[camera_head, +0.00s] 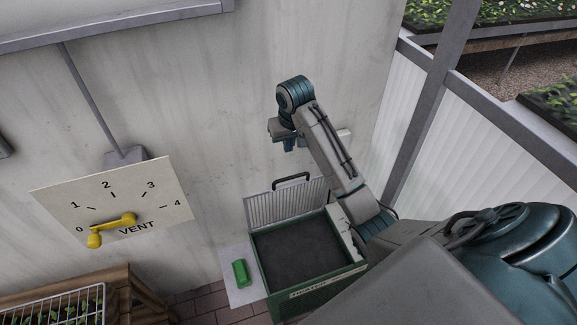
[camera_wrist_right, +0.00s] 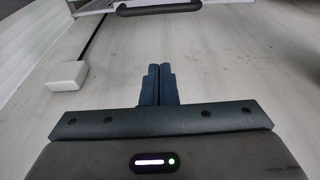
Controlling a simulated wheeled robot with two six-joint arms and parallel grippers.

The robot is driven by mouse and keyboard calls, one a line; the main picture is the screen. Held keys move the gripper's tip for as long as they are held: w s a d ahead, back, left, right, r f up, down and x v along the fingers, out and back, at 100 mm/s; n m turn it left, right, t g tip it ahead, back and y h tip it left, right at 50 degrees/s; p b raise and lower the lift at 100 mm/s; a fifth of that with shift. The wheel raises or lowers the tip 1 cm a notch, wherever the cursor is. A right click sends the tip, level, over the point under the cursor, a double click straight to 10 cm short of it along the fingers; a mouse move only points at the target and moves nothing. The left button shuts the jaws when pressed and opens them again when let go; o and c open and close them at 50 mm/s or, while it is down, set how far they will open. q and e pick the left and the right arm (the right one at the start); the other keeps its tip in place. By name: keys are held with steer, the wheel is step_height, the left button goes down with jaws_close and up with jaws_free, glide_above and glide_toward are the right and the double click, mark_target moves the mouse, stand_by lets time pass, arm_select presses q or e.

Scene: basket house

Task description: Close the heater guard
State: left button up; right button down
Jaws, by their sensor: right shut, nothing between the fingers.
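The heater (camera_head: 301,293) is a green open-topped box with a dark inside, low against the wall. Its guard (camera_head: 285,206) is a pale ribbed panel standing raised at the back edge of the box, so it is open. A black bar handle (camera_head: 291,177) is on the guard's top edge; the handle also shows at the top of the right wrist view (camera_wrist_right: 158,8). My right gripper (camera_head: 288,146) is above the handle, near the wall, apart from it. Its fingers (camera_wrist_right: 160,72) are together and empty. My left gripper is not in view.
A vent dial (camera_head: 115,199) with a yellow lever (camera_head: 112,228) is on the wall at left. A green block (camera_head: 240,272) lies on a pale sheet left of the heater. A wooden stand (camera_head: 120,290) is at lower left. A white wall box (camera_wrist_right: 66,75) is near my right gripper.

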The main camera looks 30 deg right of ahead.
steer(key=b+x, duration=0.1)
steer(key=x, duration=0.8)
steer(key=s, duration=0.1)
steer(key=s+p, duration=0.2)
steer(key=shift+s+a+r, duration=0.2)
steer(key=shift+s+a, duration=0.05)
steer(key=shift+a, duration=0.05)
steer(key=shift+w+f, duration=0.1)
